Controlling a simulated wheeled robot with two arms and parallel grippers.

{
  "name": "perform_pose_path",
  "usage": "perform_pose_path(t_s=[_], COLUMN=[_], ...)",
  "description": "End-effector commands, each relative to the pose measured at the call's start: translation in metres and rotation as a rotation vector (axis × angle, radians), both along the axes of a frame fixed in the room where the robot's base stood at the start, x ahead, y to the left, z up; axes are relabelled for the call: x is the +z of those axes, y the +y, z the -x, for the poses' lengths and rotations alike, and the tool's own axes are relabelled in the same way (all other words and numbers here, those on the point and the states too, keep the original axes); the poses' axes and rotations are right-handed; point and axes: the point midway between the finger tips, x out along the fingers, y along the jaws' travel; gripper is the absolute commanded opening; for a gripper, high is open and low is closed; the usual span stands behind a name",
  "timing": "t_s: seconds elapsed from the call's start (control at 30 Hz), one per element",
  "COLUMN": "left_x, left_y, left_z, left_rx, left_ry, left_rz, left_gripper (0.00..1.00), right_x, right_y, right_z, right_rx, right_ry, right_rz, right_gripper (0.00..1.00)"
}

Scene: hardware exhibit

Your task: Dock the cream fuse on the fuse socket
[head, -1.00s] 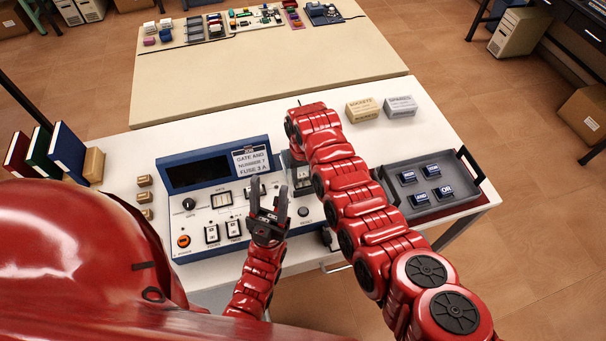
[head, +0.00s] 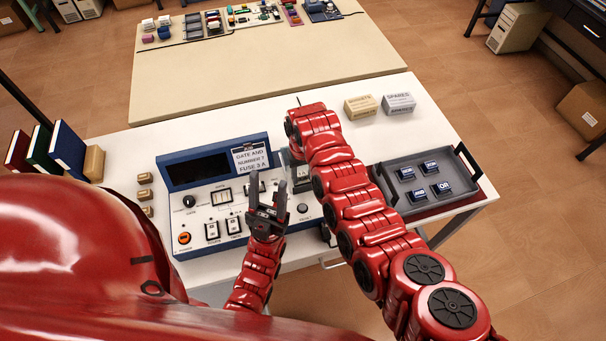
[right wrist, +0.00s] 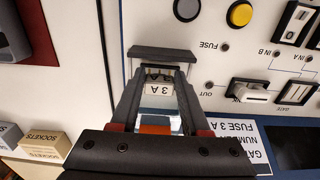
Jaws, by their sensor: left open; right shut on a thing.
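The cream fuse (right wrist: 159,89), marked 3 A, is between the fingers of my right gripper (right wrist: 160,80), which is shut on it, in the right wrist view. The gripper is over the edge of the blue-framed console (head: 225,185), beside the panel's FUSE label. The fuse socket is not clearly visible; the fingers and fuse cover that spot, and I cannot tell whether the fuse touches it. My left gripper (head: 268,190) is open and empty above the console's front panel.
A grey tray (head: 462,188) with several dark blocks stands right of my right arm. Two small boxes, SOCKETS (head: 361,108) and SPARES (head: 398,104), stand behind it. Books (head: 66,150) and small wooden blocks (head: 144,179) are at the left. A beige table (head: 260,75) lies beyond.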

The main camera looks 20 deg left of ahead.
Motion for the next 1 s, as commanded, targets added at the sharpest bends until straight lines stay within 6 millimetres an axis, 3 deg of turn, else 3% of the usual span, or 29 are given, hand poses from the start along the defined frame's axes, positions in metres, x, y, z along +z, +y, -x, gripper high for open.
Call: perform_pose_path(t_s=[1.0], left_x=[-0.011], left_y=[0.000], left_z=[0.000], left_rx=[0.000], left_ry=[0.000], left_rz=[0.000], left_gripper=[0.50], right_x=[-0.013], right_y=[0.000], right_z=[0.000], right_rx=[0.000], right_ry=[0.000], right_rz=[0.000], right_gripper=[0.00])
